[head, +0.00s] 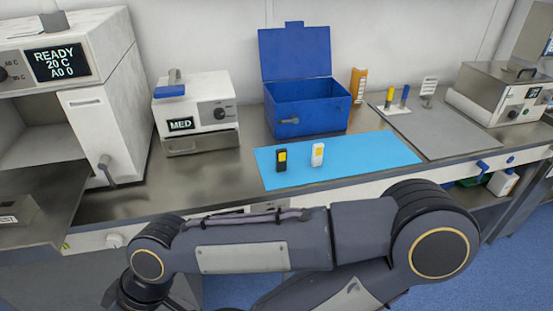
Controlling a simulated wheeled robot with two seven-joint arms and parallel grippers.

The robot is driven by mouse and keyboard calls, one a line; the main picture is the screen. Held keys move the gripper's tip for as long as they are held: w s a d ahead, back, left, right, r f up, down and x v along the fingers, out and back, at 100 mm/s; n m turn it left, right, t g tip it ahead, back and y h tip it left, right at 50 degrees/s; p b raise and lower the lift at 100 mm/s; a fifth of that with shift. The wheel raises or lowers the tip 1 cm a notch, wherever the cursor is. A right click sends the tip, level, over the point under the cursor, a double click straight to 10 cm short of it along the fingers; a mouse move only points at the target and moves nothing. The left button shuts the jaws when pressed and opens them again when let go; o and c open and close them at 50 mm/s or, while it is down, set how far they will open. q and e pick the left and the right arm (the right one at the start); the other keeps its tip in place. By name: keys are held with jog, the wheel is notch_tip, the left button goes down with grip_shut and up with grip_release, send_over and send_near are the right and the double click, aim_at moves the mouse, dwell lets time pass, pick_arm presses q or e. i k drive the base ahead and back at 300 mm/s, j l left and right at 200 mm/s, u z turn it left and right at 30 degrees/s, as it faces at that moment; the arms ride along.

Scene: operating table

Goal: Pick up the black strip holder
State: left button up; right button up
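The black strip holder (281,161) stands upright on the light blue mat (375,157) and has a yellow patch on its front. A similar white holder (317,155), also with a yellow patch, stands on the mat just to its right. One of my arms crosses the lower part of the head view, in front of the counter and apart from both holders. Its far end runs out of the picture at the lower left, and no gripper fingers show. My other gripper is not in view either.
An open blue box (308,112) stands behind the mat. A white device marked MED (196,112) is to its left, and a larger READY machine (99,90) stands further left. A grey mat (440,130) with small upright items lies at right. The blue mat's right part is clear.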

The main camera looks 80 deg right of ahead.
aim_at(281, 154)
jog(key=z, duration=3.1)
